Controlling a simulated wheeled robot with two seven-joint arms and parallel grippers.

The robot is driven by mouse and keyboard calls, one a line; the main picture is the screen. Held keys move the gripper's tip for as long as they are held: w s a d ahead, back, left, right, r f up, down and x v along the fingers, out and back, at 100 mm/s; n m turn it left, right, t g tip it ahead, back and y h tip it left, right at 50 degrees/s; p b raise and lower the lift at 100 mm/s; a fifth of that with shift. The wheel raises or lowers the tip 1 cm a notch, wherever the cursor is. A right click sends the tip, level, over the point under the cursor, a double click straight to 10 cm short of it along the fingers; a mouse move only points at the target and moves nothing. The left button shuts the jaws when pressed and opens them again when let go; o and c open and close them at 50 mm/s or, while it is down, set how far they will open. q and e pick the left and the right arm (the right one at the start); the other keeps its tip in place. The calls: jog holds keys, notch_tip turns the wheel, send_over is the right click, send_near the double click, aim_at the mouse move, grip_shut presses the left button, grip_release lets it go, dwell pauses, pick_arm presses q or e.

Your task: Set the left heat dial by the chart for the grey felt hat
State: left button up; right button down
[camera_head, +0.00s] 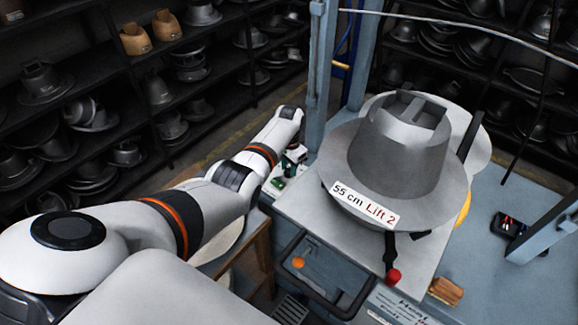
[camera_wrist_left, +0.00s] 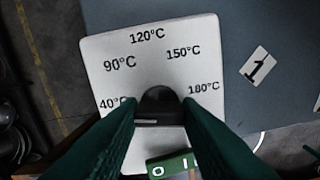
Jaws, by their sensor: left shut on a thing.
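The left heat dial is a black knob (camera_wrist_left: 160,98) on a white plate (camera_wrist_left: 95,60) marked 40, 90, 120, 150 and 180 °C. My left gripper (camera_wrist_left: 160,112) has its dark green fingers on either side of the knob, shut on it. The fingers partly cover the 40 and 180 marks, and I cannot tell which mark the knob points to. In the head view my left gripper (camera_head: 287,170) is at the left edge of the press. A grey hat-shaped form (camera_head: 397,150) with a wide brim stands on the press. A printed heat sheet (camera_head: 402,304) is cut off at the bottom edge, unreadable.
A sign reading "55 cm Lift 2" (camera_head: 365,204) is on the form's front. A green 0/1 switch (camera_wrist_left: 172,163) is below the dial, and a tag "1" (camera_wrist_left: 258,67) is to its right. A red-knobbed lever (camera_head: 392,277) stands in front. Shelves of hat blocks (camera_head: 90,110) line the back.

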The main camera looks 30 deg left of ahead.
pick_arm(q)
jog(key=shift+m, duration=0.3)
jog(key=m, duration=1.1)
jog(key=shift+m, duration=0.3)
jog(key=m, duration=0.2)
jog(key=shift+m+b, duration=0.3)
jog(key=m, duration=0.3)
jog(key=shift+m+b, duration=0.4)
jog(key=m+b, duration=0.1)
jog(key=m, duration=0.4)
jog(key=shift+m, duration=0.3)
jog(key=o, duration=1)
